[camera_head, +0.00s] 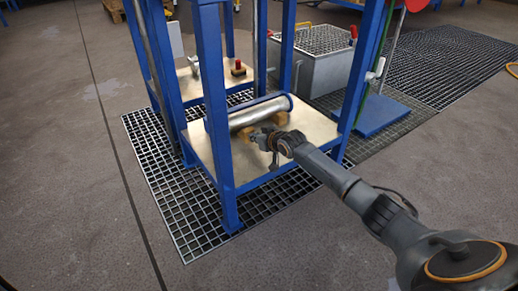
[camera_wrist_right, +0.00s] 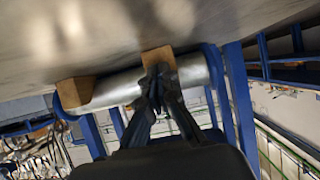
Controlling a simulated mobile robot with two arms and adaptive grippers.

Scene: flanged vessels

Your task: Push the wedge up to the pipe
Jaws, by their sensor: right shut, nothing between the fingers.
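A silver pipe (camera_head: 258,112) with blue ends lies on the pale board of a blue frame; it also shows in the right wrist view (camera_wrist_right: 115,88). A wooden wedge (camera_head: 246,132) sits at its near side, by the tip of my right gripper (camera_head: 262,138). In the right wrist view, this wedge (camera_wrist_right: 157,56) is right at my fingertips (camera_wrist_right: 157,80), which are shut and empty. I cannot tell whether they touch it, or whether it touches the pipe. A second wedge (camera_head: 281,117) lies along the same side, also in the right wrist view (camera_wrist_right: 74,92). My left gripper is out of view.
Blue posts (camera_head: 216,110) of the frame stand around the board (camera_head: 200,141). A grey metal box (camera_head: 324,68) with a grated top stands behind. A floor grating (camera_head: 175,205) lies under the frame. Open floor (camera_head: 60,150) is at the left.

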